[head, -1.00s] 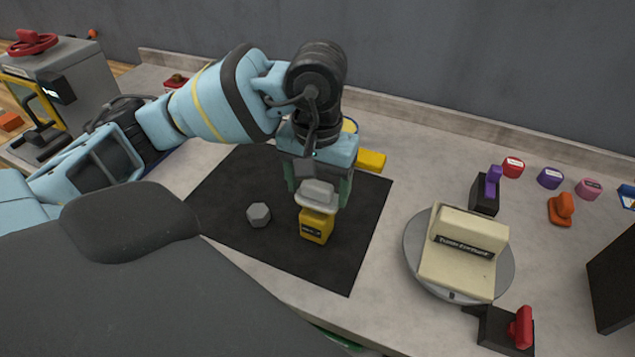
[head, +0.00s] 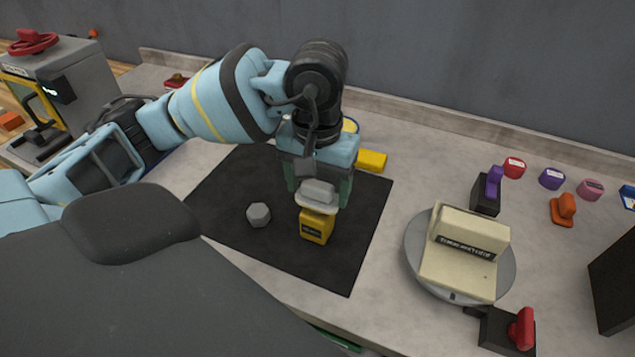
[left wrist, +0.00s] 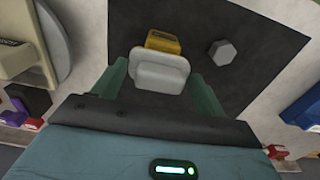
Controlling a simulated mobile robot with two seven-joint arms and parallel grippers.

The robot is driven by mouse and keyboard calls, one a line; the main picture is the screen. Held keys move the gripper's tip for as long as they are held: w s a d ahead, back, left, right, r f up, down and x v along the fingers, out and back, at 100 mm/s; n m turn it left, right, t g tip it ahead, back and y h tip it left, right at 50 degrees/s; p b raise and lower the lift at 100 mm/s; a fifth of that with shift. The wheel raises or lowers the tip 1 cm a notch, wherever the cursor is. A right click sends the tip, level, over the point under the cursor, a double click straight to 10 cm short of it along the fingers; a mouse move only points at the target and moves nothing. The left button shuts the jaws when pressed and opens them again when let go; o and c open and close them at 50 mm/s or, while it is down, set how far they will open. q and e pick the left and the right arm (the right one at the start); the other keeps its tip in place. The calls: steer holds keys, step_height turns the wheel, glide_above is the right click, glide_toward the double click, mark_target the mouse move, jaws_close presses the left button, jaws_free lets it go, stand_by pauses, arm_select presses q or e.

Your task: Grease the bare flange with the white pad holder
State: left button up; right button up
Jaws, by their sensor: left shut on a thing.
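My left gripper (head: 318,190) points down over the black mat and is shut on the white pad holder (head: 317,194), a pale rounded block. The pad holder also shows between the fingers in the left wrist view (left wrist: 160,72). A yellow block with a dark label (head: 316,228) stands right at the pad holder's underside; I cannot tell whether they touch. It shows beyond the pad holder in the left wrist view (left wrist: 162,42). A cream L-shaped piece with a dark label (head: 462,250) sits on the round grey turntable (head: 412,258) at the right. Which face is the bare flange is unclear. My right gripper is not in view.
A grey hexagonal piece (head: 258,214) lies on the black mat (head: 345,265). Black stands with a purple handle (head: 493,182) and a red handle (head: 523,328) flank the turntable. An orange-handled item (head: 563,208) and several coloured pieces lie further right. A yellow piece (head: 371,161) lies behind the gripper.

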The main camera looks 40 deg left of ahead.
mark_target(318, 184)
arm_select(q)
steer(key=shift+f, duration=0.2)
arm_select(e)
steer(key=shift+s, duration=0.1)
arm_select(q)
steer(key=shift+r, duration=0.7)
steer(key=shift+r+p, duration=0.6)
steer(key=shift+r, duration=0.35)
steer(key=shift+r+p, duration=0.65)
steer(key=shift+r, duration=1.4)
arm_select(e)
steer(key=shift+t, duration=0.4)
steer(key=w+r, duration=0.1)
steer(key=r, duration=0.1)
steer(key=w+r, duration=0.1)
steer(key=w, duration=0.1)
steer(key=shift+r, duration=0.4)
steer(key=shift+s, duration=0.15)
